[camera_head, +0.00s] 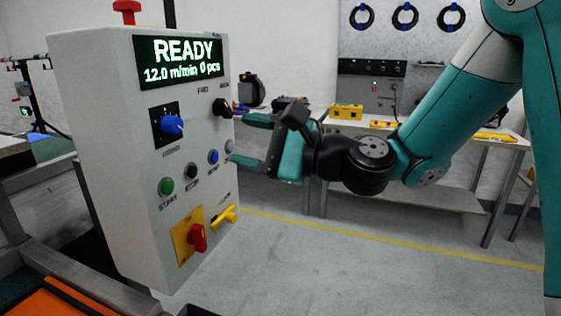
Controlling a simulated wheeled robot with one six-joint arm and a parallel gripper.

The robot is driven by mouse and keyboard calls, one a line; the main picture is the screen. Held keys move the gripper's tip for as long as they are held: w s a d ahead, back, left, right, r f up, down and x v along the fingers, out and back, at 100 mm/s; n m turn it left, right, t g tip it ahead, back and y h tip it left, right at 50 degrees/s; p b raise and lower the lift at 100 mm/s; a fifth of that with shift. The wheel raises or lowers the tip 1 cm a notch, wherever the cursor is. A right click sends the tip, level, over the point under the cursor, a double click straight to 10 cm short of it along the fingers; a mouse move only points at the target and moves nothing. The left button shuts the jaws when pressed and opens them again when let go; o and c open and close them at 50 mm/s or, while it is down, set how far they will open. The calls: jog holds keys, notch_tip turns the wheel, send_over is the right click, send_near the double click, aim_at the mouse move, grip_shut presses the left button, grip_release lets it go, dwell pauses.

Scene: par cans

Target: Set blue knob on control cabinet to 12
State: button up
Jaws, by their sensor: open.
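The control cabinet (135,215) is a light grey box at the left of the head view. Its display (180,61) reads READY, 12.0 m/min, 0 pcs. The blue knob (172,125) sits on a dark scale plate at the upper left of the front; the scale marks are too small to read. My gripper (238,140) is open and empty, to the right of the blue knob and apart from it. Its fingers point left at the cabinet's right edge, below the black knob (222,107). Whether a fingertip touches the cabinet, I cannot tell.
Green (166,187), black (190,172) and blue (213,157) buttons sit below. A red switch (198,238) and yellow handle (225,215) project lower down. A workbench (460,139) stands behind; the floor between is clear.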

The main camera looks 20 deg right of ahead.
jog(key=shift+b+v, duration=1.85)
jog(key=shift+v, duration=0.7)
jog(key=s+a+f+n+g+h, duration=0.2)
jog(key=s+a+f+n+g, duration=0.35)
jog(key=n, duration=0.25)
jog(key=s+d+f+n+g+h, duration=0.3)
jog(key=s+f+n+h, duration=0.2)
jog(key=s+n, duration=0.2)
jog(key=s+d+f+n+g+h, duration=0.3)
jog(key=s+f+n+h, duration=0.1)
jog(key=s+f+n, duration=0.15)
notch_tip(320, 180, up, 13)
jog(key=p, duration=1.3)
jog(key=shift+s+d+r, duration=0.15)
jog(key=shift+d, duration=0.1)
jog(key=shift+n, duration=0.25)
